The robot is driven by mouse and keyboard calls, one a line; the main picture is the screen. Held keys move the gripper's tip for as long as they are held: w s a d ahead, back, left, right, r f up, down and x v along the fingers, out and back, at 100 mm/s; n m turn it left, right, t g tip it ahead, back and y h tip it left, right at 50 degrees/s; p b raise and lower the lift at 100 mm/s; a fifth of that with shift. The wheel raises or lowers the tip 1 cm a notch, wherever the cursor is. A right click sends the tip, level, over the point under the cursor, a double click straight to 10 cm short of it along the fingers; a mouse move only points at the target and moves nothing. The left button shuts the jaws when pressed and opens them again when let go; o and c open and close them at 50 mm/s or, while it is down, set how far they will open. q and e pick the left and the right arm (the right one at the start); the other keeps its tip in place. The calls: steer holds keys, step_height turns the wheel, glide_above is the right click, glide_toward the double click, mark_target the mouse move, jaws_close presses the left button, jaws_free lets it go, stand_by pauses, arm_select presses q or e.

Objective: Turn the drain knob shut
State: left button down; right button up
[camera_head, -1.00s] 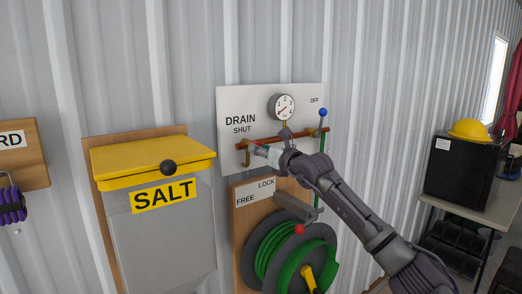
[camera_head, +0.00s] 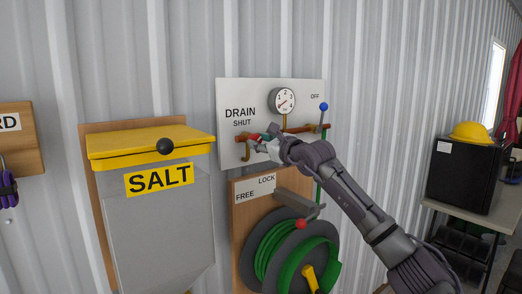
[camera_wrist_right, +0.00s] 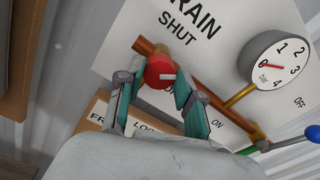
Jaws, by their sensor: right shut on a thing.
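The red round drain knob (camera_wrist_right: 158,71) sits on a copper pipe below the words DRAIN and SHUT. A pale mark on its face points right in the wrist view. The knob is partly hidden in the head view (camera_head: 254,136). My right gripper (camera_wrist_right: 154,86) has its two teal fingers on either side of the knob and is shut on it. It also shows in front of the panel in the head view (camera_head: 260,142). The lettering below the knob is mostly hidden by the gripper. My left gripper is in neither view.
A pressure gauge (camera_head: 284,101) and a blue-tipped lever (camera_head: 323,107) are right of the knob. A green hose reel (camera_head: 290,250) with a LOCK/FREE board is below. A yellow-lidded salt bin (camera_head: 150,145) juts out at left.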

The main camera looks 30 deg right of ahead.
steer(key=n+b, duration=0.2)
steer(key=n, duration=0.8)
steer(key=shift+f+n, duration=0.1)
steer(key=shift+n, duration=0.3)
stand_by(0.3)
steer(key=o, duration=1.2)
steer(key=shift+a, duration=0.1)
steer(key=shift+c, duration=0.2)
